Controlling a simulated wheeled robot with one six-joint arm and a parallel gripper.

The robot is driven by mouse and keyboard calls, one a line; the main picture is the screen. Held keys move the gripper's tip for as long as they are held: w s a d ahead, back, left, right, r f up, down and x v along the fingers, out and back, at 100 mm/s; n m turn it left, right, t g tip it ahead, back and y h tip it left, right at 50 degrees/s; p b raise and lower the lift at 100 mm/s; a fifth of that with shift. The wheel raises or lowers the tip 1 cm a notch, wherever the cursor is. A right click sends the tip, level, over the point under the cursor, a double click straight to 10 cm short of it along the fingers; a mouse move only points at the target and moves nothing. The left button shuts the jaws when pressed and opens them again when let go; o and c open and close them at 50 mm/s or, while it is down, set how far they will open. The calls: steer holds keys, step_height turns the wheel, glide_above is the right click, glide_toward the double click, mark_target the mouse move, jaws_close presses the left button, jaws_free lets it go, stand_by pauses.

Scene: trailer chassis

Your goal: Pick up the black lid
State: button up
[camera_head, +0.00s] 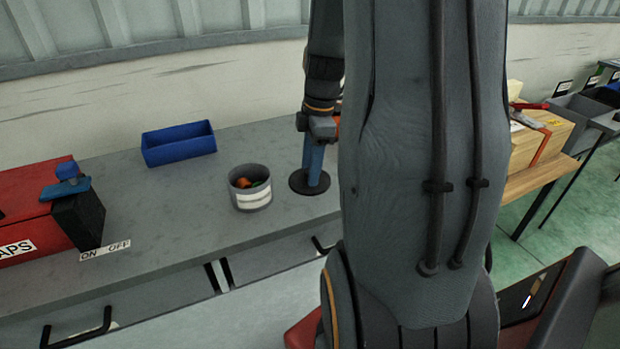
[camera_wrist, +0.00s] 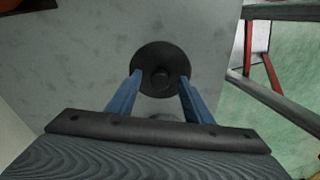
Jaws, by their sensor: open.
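The black lid (camera_head: 296,182) is a flat round disc lying on the grey workbench, right of a grey pot. In the wrist view the lid (camera_wrist: 161,62) shows a round knob at its middle. My gripper (camera_head: 312,185) points down over the lid, with its blue fingers reaching close to it. In the wrist view my gripper (camera_wrist: 160,82) is open, with one finger on each side of the knob. I cannot tell whether the fingertips touch the lid.
The grey pot (camera_head: 251,198) holds orange and green items. A blue bin (camera_head: 178,144) stands behind it on the grey workbench (camera_head: 150,205). A red box (camera_head: 30,205) and a black switch block (camera_head: 80,219) stand at the left. The bench edge lies close to the lid's right in the wrist view.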

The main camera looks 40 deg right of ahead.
steer(key=c, duration=1.1)
